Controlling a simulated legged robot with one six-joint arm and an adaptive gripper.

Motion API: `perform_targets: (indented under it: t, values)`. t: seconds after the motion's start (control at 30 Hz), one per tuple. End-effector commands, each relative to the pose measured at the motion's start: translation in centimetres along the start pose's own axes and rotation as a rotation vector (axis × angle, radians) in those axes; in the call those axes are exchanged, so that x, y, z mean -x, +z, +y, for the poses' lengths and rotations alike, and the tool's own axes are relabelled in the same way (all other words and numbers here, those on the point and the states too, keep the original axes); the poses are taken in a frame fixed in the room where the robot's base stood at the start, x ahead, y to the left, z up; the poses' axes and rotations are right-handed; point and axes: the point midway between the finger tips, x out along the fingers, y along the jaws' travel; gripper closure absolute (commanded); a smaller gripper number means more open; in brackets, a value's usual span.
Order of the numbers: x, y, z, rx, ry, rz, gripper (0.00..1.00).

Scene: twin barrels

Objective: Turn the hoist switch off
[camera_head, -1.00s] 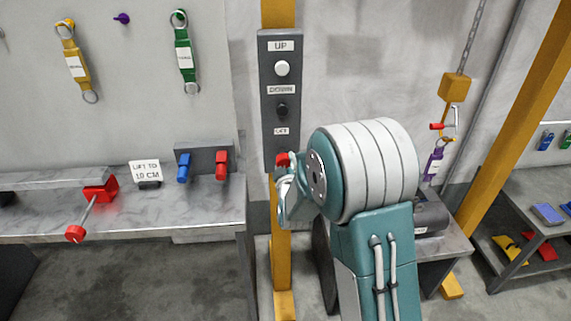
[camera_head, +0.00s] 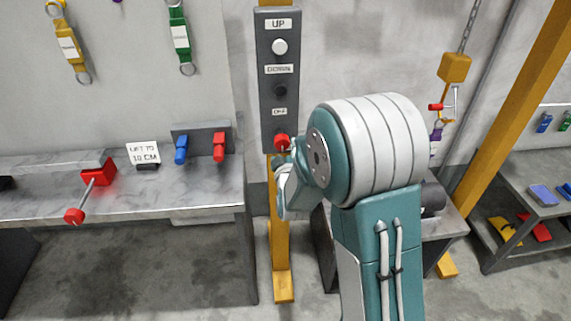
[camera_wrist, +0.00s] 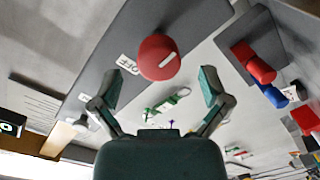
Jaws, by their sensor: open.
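The hoist switch is a red round knob (camera_head: 282,141) at the bottom of a grey control panel (camera_head: 265,110), under a small OFF label (camera_head: 279,112). In the wrist view the knob (camera_wrist: 157,58) has a white line slanting up to the right, and the OFF label (camera_wrist: 128,64) sits to its left. My gripper (camera_wrist: 158,84) is open, with the fingers spread to either side below the knob in that picture. Nothing is between the fingers, and I see no contact with the knob. In the head view my arm hides most of the gripper.
The panel also has a white UP button (camera_head: 280,46) and a black DOWN button (camera_head: 280,91), on a yellow post (camera_head: 281,230). A bench (camera_head: 120,205) on the left bears a red lever (camera_head: 90,185) and blue and red handles. A yellow hoist block (camera_head: 455,67) hangs at right.

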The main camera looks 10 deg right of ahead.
Motion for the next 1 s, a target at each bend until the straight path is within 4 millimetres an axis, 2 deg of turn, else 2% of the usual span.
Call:
perform_targets:
  t: [0.03,0.2,0.4,0.57,1.0]
  values:
    - [1.2,-0.1,0.0,0.000,-0.002,0.001,0.04]
    - [4.8,-0.1,-0.1,0.001,-0.003,0.001,0.04]
    - [7.8,-0.1,-0.3,0.002,-0.004,0.001,0.04]
    - [8.7,-0.1,-0.2,0.002,-0.002,0.001,0.04]
    - [8.7,-0.1,-0.2,0.000,-0.003,0.000,0.04]
